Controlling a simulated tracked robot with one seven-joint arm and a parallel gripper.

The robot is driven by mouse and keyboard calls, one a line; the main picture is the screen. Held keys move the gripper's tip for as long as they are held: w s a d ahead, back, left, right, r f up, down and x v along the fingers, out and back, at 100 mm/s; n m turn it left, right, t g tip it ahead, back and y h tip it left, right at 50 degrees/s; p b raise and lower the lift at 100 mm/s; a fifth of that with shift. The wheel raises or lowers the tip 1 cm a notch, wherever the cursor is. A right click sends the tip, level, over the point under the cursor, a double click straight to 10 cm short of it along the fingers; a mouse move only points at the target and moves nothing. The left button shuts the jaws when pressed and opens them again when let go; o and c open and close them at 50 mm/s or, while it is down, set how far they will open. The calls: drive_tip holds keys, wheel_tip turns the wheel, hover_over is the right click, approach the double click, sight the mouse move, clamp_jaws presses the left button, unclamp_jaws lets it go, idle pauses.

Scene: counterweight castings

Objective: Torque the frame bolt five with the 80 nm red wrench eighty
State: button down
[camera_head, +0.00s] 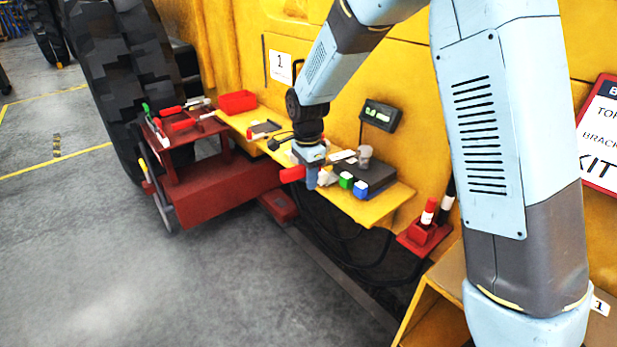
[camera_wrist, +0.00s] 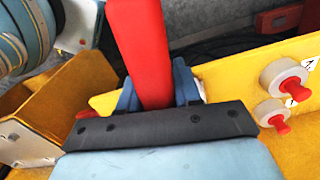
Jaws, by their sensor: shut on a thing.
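My gripper (camera_head: 311,178) hangs over the yellow shelf (camera_head: 385,207) in the head view. It is shut on a red bar-like handle (camera_head: 292,174), which fits the red wrench. In the wrist view the red handle (camera_wrist: 140,45) runs upward between my blue fingers (camera_wrist: 155,92). Its far end and any marking are hidden. At the right of the wrist view two round grey pieces with red knobs, an upper one (camera_wrist: 282,75) and a lower one (camera_wrist: 271,113), sit on a yellow surface, apart from my gripper. I cannot tell which bolt is number five.
A red cart (camera_head: 215,195) with several red-handled tools stands left, beside a big tyre (camera_head: 120,80). The shelf carries a red tray (camera_head: 238,102), a dark flat box (camera_head: 375,175), a grey cup (camera_head: 365,156) and small green and blue blocks. The grey floor is clear at front left.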

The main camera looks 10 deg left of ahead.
drive_tip(key=shift+w+a+m, duration=0.3)
drive_tip(key=shift+w+m, duration=0.1)
drive_tip(key=shift+w, duration=0.2)
drive_tip(key=shift+s+d+n, duration=0.6)
drive_tip(key=shift+s, duration=0.2)
drive_tip(key=shift+s+d+n, duration=0.55)
drive_tip(key=shift+s+n, duration=0.05)
drive_tip(key=shift+s, duration=0.15)
idle(1.4)
drive_tip(key=shift+s+d+n, duration=0.6)
drive_tip(key=shift+s+d, duration=0.15)
idle(0.8)
